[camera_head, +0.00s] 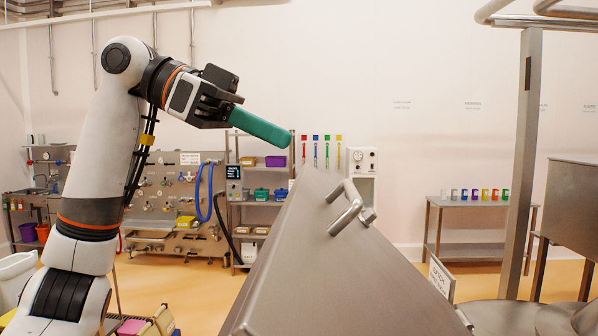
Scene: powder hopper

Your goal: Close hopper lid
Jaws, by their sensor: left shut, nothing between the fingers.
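The hopper lid (325,265) is a large grey metal panel that stands tilted in the lower middle of the head view. A bent metal bar handle (347,208) is fixed to its upper part. My left gripper (262,128) has green fingers, which are shut with nothing between them. The fingertips point right and slightly down, above and left of the lid's upper corner and the handle. They appear apart from the lid. The hopper's opening is hidden. My right gripper is out of view.
A metal post (523,165) rises on the right, with a metal cabinet (573,205) beyond it. A small sign (441,278) stands by the lid's right side. A bench (480,204) with coloured items and a panel of fittings (172,205) stand at the back wall. Air above the lid is clear.

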